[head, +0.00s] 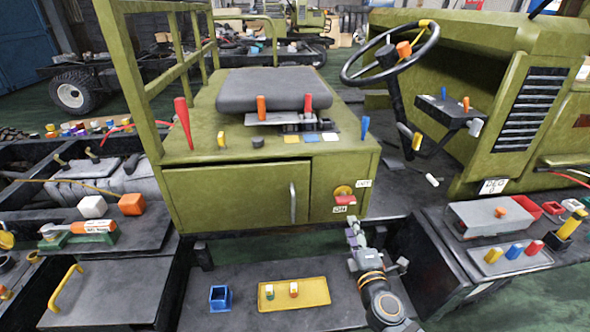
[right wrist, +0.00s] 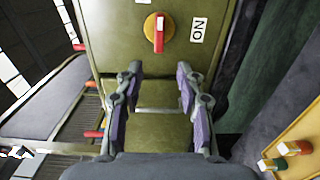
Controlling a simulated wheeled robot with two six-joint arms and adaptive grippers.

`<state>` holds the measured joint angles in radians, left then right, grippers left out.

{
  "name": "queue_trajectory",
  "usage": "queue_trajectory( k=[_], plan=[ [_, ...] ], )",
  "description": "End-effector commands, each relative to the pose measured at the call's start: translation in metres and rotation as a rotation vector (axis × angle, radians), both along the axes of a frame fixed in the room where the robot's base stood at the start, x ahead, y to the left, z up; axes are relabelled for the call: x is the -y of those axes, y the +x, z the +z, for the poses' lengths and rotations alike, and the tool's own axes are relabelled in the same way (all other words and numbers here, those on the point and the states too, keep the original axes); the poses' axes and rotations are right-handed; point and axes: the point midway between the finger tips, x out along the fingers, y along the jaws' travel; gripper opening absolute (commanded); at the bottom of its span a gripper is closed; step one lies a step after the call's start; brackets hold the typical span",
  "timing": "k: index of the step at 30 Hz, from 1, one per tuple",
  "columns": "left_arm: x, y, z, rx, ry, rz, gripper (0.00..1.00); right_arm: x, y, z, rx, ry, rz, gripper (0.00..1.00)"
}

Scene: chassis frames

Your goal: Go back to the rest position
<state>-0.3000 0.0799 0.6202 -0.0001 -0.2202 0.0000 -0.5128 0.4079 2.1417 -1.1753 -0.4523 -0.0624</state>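My right gripper (head: 355,236) is in front of the green seat box, below and beside the rotary switch (head: 343,194). In the right wrist view the gripper (right wrist: 159,76) is open, with its two purple-padded fingers apart and nothing between them. The switch (right wrist: 157,32), a red handle on a yellow disc, lies beyond the fingertips and clear of them. A white label (right wrist: 198,30) with dark letters is beside it. My left gripper is not in view.
A yellow tray (head: 310,301) with two small colored pieces and a blue open box (head: 220,298) rest on the dark deck below. The steering wheel (head: 390,53) is up to the right. A grey panel (head: 492,216) with colored pegs nearby stands at the right.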

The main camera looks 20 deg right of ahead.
Motion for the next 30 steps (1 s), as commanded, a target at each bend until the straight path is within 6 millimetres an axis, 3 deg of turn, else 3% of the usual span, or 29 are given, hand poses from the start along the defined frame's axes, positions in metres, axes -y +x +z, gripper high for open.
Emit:
queue_trajectory(
  k=[3,6,9,11,16,24,30],
  plan=[
    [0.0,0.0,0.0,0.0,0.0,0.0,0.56,0.002,-0.001,0.0,0.0,0.027,-0.019,0.38],
    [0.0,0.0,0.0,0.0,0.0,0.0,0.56,0.018,-0.014,-0.006,-0.017,0.205,-0.146,0.38],
    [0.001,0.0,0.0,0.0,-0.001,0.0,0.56,0.031,-0.041,-0.033,-0.094,0.502,-0.349,0.38],
    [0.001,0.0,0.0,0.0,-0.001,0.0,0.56,0.028,-0.061,-0.053,-0.168,0.673,-0.458,0.38],
    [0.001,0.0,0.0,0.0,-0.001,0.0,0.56,-0.01,-0.111,-0.098,-0.408,1.021,-0.657,0.38],
    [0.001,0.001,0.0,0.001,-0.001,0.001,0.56,-0.088,-0.176,-0.118,-0.778,1.318,-0.779,0.38],
    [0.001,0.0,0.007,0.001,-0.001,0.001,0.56,-0.08,-0.164,-0.186,-0.8,1.309,-0.813,0.38]
  ],
)
